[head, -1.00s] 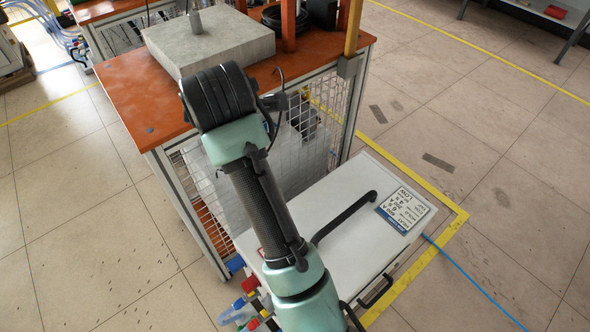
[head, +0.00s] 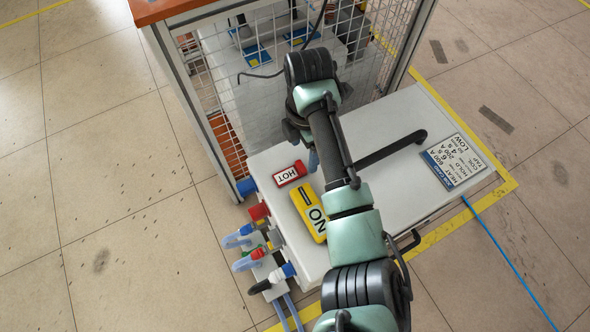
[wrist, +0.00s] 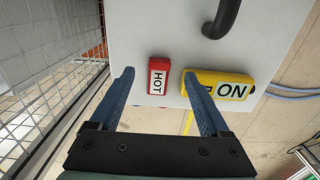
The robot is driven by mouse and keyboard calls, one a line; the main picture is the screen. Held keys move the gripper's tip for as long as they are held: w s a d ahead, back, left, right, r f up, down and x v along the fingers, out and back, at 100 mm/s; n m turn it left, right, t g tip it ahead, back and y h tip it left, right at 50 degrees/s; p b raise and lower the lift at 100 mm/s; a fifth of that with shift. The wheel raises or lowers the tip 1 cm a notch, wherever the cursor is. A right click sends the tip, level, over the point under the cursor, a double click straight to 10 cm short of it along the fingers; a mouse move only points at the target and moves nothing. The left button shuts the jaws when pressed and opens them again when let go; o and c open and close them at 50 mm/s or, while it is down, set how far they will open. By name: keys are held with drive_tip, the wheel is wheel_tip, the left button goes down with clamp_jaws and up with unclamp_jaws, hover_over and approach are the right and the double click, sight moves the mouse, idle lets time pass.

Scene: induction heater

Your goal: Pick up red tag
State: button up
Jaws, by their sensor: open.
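The red tag (head: 289,174), with a white label reading HOT, lies on the white top of the heater box (head: 400,128), near its left end. In the wrist view the red tag (wrist: 158,78) shows beyond and between the fingertips of my gripper (wrist: 158,75), closer to the right finger. My gripper is open and empty, with two blue fingers. In the head view my arm hides most of the gripper. A yellow tag (head: 307,212) reading ON lies beside the red tag; in the wrist view the right finger overlaps part of the yellow tag (wrist: 232,90).
A black bar handle (head: 390,150) rises from the box top. A label plate (head: 453,162) lies at the right end. A wire mesh cage (head: 270,50) stands behind. Valves and hoses (head: 255,240) are at the box's left end.

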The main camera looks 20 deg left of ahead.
sight(303, 165)
drive_tip(key=shift+f+b, duration=1.35)
drive_tip(key=shift+f, duration=1.4)
drive_tip(key=shift+r, duration=0.1)
clamp_jaws()
